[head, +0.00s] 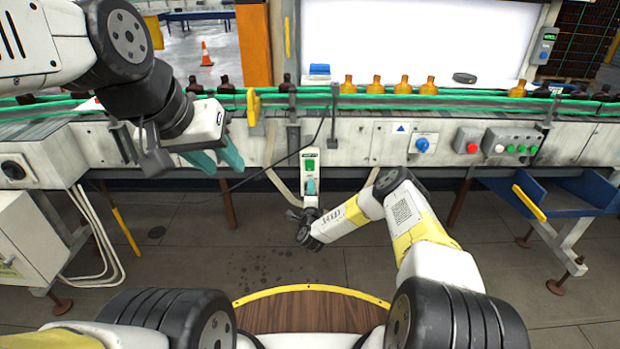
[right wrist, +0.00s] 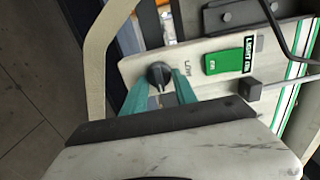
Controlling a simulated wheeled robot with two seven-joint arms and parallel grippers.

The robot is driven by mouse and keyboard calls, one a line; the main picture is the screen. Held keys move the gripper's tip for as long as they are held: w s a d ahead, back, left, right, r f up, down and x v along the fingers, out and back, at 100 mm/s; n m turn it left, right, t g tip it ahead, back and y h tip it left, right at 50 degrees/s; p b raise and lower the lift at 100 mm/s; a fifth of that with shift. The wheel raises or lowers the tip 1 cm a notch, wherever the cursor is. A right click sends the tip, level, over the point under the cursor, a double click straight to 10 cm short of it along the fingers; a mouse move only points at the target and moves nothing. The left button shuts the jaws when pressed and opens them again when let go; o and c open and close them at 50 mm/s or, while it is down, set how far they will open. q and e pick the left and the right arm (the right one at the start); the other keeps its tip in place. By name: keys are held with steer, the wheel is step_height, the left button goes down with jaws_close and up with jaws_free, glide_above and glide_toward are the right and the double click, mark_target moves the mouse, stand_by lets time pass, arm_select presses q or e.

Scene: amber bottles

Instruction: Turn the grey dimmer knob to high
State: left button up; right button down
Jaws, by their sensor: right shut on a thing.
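The dark grey dimmer knob (right wrist: 159,74) sits on a pale control panel (right wrist: 135,66) in the right wrist view. My right gripper (right wrist: 160,90) has its teal fingers on either side of the knob and is shut on it. A small label, seemingly "LOW", is beside the knob; a "HIGH" mark is not visible. In the head view the panel (head: 310,199) hangs below the conveyor, and my right gripper (head: 310,186) is at its lower part, hiding the knob. My left gripper (head: 217,161) is empty, its teal fingers apart, left of the panel.
A green switch (right wrist: 223,63) is on the same panel, next to a "LIGHT" label. The conveyor (head: 370,101) carries several amber bottles (head: 403,85). A blue knob (head: 422,145) and a red button (head: 472,148) are to the right. A cable hangs left of the panel.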

steer(key=m, duration=0.5)
steer(key=shift+f+m, duration=0.25)
steer(key=shift+m, duration=0.05)
stand_by(0.5)
steer(key=c, duration=1)
jaws_free()
steer(key=s, duration=0.8)
steer(key=shift+w+r, duration=0.1)
steer(key=shift+w, duration=0.05)
